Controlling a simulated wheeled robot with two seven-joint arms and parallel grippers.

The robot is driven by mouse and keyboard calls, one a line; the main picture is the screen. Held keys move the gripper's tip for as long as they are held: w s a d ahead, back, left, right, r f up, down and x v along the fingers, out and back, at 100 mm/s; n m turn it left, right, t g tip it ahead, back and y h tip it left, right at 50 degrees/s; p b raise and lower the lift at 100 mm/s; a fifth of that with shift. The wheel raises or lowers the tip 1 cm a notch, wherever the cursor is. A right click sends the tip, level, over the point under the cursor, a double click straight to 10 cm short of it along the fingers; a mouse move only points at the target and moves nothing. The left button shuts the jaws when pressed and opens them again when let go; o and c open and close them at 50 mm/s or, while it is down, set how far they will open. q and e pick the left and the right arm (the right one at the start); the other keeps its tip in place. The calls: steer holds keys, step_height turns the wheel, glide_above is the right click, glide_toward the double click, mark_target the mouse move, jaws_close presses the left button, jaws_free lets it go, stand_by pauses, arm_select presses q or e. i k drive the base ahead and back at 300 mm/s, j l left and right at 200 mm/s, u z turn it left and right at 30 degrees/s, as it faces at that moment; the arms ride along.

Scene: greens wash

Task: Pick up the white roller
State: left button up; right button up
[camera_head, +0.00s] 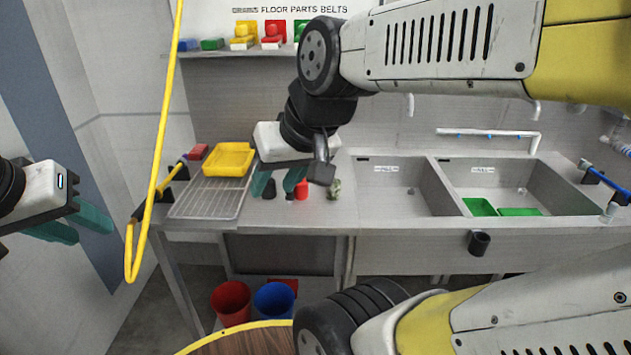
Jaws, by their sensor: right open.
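I cannot clearly make out the white roller. A small whitish cylinder (609,212) stands at the right end of the counter by a blue-handled tool (604,182); I cannot tell whether it is the roller. My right gripper (277,184) points down over the counter, left of the sinks, its teal fingers apart. Just below and beside it are a dark item (270,190), a red bottle (302,191) and a small greenish item (335,189). My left gripper (92,234) is at the far left, away from the counter, its teal fingers apart and empty.
A yellow tray (230,160) sits behind a wire rack (208,204) on the counter's left. Two sinks (398,190) are on the right; the far one holds green trays (520,212). A yellow hose (160,140) hangs in front. Red (231,300) and blue (273,300) buckets stand below.

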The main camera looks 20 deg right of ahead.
mark_target(333, 192)
steer(key=z, duration=1.15)
